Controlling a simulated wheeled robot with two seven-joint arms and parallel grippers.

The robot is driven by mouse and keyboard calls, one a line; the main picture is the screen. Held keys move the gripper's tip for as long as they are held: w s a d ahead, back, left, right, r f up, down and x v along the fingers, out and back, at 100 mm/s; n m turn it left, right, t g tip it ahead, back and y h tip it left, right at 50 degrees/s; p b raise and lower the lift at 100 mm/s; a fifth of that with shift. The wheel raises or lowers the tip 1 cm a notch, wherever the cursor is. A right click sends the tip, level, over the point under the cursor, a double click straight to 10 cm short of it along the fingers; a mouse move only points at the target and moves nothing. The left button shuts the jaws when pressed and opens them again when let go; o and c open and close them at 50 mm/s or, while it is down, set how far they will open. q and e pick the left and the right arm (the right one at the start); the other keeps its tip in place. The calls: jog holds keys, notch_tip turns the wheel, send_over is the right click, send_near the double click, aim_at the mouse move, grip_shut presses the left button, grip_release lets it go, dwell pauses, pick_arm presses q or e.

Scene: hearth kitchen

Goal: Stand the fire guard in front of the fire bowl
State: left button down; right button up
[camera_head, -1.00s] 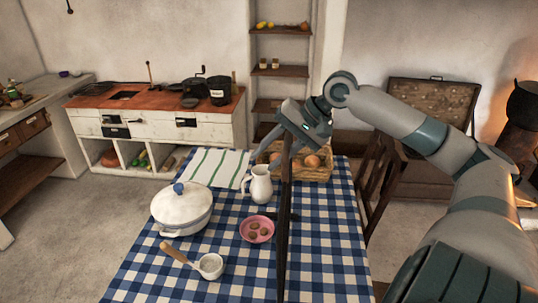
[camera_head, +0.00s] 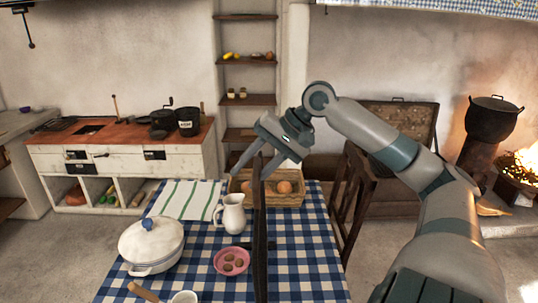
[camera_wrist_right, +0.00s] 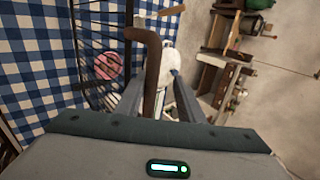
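The fire guard (camera_head: 260,235) is a dark barred frame seen almost edge-on over the checked table (camera_head: 305,255) in the head view. Its black bars (camera_wrist_right: 92,45) and brown top edge (camera_wrist_right: 153,65) show in the right wrist view. My right gripper (camera_head: 252,168) is at the guard's top. Its fingers are apart, one to each side of the brown edge, with a gap beside it in the wrist view. The fire bowl (camera_head: 515,178) with bright flames is at the right edge of the head view, beyond my right arm. My left gripper is not in view.
The table holds a white pot (camera_head: 152,247), a jug (camera_head: 233,215), a pink plate (camera_head: 231,261) and a basket of eggs (camera_head: 290,198). A chair (camera_head: 350,195) stands at its right. A black cauldron (camera_head: 491,120) is near the fire. Floor shows at right.

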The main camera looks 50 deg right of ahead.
jog(key=b+v, duration=0.1)
jog(key=v, duration=0.6)
jog(key=shift+s+r+b, duration=0.2)
jog(key=shift+r+b, duration=0.15)
jog(key=shift+d, duration=0.1)
jog(key=shift+f, duration=0.1)
dwell(0.3)
